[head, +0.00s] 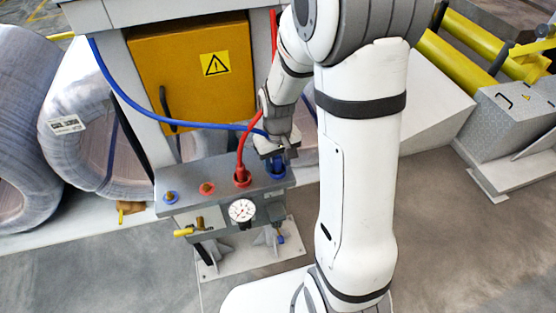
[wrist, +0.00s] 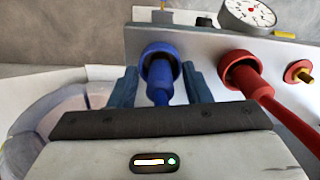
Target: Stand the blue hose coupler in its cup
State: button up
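The blue hose coupler (wrist: 162,82) stands with its end inside the blue-rimmed cup (wrist: 148,52) in the wrist view. In the head view the coupler (head: 277,161) shows small in the cup (head: 270,174) at the right end of the grey panel, partly hidden by my gripper. My gripper (wrist: 160,84) has one finger on each side of the coupler, with a visible gap on both sides, so it is open around it. How deep the coupler sits is hidden by the rim.
A red coupler (wrist: 243,78) stands in the red cup (wrist: 238,55) beside it, its red hose (head: 249,140) rising close to my wrist. The blue hose (head: 170,119) arcs in from the left. A gauge (head: 242,210) and valves are on the panel front (head: 220,187). A yellow cabinet (head: 190,70) stands behind.

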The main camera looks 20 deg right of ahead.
aim_at(278, 157)
jog(key=shift+r, duration=0.1)
notch_tip(278, 157, up, 11)
jog(key=s+r+m+t, duration=0.1)
jog(key=s+r, duration=0.2)
jog(key=s, duration=0.4)
jog(key=s+r+t, duration=0.1)
jog(key=s+r, duration=0.2)
jog(key=s, duration=0.4)
jog(key=shift+m+t, duration=0.4)
jog(key=shift+r, duration=0.1)
dwell(0.8)
